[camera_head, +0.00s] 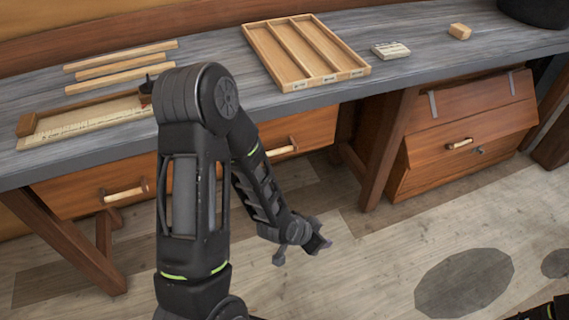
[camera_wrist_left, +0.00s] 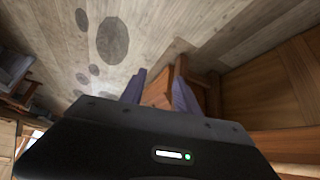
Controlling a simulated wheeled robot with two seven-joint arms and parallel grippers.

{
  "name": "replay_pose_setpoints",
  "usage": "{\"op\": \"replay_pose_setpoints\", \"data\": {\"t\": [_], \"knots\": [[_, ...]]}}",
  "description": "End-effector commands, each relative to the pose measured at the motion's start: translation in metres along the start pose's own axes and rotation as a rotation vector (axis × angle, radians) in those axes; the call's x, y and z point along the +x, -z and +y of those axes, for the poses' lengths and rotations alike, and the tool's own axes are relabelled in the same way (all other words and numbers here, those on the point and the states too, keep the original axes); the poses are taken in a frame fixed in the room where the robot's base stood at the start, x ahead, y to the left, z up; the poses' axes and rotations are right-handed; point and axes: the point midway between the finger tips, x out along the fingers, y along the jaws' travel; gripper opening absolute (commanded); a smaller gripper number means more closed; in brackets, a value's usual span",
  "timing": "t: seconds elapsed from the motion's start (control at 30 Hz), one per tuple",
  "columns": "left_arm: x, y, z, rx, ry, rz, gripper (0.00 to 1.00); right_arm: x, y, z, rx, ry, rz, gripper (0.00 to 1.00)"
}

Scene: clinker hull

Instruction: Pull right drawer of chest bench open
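The bench (camera_head: 215,55) has two wooden drawers under its grey top. The right drawer (camera_head: 318,126) looks shut, with a pale bar handle (camera_head: 283,150) partly behind my left arm. The left drawer (camera_head: 80,188) also looks shut and has a similar handle (camera_head: 125,194). My left gripper (camera_head: 301,251) is low over the floor, in front of and below the right drawer, clear of its handle. In the left wrist view its two fingers (camera_wrist_left: 158,92) stand apart. Brown wood shows between them, apparently beyond the fingers.
A wooden chest (camera_head: 465,125) with a sloped front and its own handle stands at right, beside the trestle leg (camera_head: 388,148). A divided tray (camera_head: 262,60), wooden strips (camera_head: 125,62) and small blocks (camera_head: 459,31) lie on the bench.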

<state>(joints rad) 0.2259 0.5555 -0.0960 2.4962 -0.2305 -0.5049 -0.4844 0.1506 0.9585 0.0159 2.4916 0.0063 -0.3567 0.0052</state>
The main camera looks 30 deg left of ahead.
Motion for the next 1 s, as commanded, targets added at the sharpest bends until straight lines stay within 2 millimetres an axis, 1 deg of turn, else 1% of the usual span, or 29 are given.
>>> {"op": "replay_pose_setpoints", "data": {"t": [0.03, 0.07, 0.1, 0.17, 0.2, 0.27, 0.3, 0.37, 0.4, 0.5, 0.6, 0.7, 0.83, 1.0], "knots": [[0.013, -0.001, -0.017, 0.047, 0.035, 0.039, 0.38, 0.023, 0.001, 0.009, 0.0, 0.001, 0.001, 0.36], [0.014, 0.002, -0.028, 0.082, 0.057, 0.063, 0.38, 0.032, 0.001, 0.012, 0.0, 0.001, 0.002, 0.36], [0.016, 0.007, -0.042, 0.136, 0.09, 0.098, 0.38, 0.043, 0.001, 0.016, -0.001, 0.001, 0.003, 0.36], [0.017, 0.014, -0.067, 0.226, 0.153, 0.152, 0.38, 0.064, 0.002, 0.024, -0.001, 0.002, 0.004, 0.36], [0.017, 0.018, -0.086, 0.297, 0.206, 0.19, 0.38, 0.08, 0.003, 0.03, -0.001, 0.003, 0.005, 0.36], [0.012, 0.025, -0.115, 0.415, 0.298, 0.245, 0.38, 0.106, 0.004, 0.039, -0.001, 0.004, 0.007, 0.36], [0.006, 0.028, -0.134, 0.496, 0.365, 0.276, 0.38, 0.123, 0.004, 0.045, -0.002, 0.004, 0.009, 0.36], [-0.006, 0.032, -0.159, 0.617, 0.469, 0.312, 0.38, 0.146, 0.005, 0.054, -0.002, 0.005, 0.01, 0.36], [-0.016, 0.034, -0.174, 0.693, 0.538, 0.329, 0.38, 0.159, 0.006, 0.059, -0.002, 0.006, 0.012, 0.36], [-0.043, 0.036, -0.201, 0.859, 0.695, 0.348, 0.38, 0.187, 0.007, 0.069, -0.003, 0.007, 0.015, 0.36], [-0.066, 0.035, -0.217, 0.976, 0.813, 0.345, 0.38, 0.203, 0.008, 0.075, -0.004, 0.008, 0.017, 0.36], [-0.081, 0.036, -0.224, 1.044, 0.88, 0.339, 0.38, 0.21, 0.009, 0.078, -0.004, 0.008, 0.018, 0.36], [-0.09, 0.038, -0.227, 1.073, 0.905, 0.333, 0.38, 0.21, 0.009, 0.077, -0.004, 0.009, 0.019, 0.36], [-0.09, 0.039, -0.227, 1.071, 0.903, 0.333, 0.38, 0.208, 0.009, 0.077, -0.004, 0.009, 0.019, 0.36]]}}
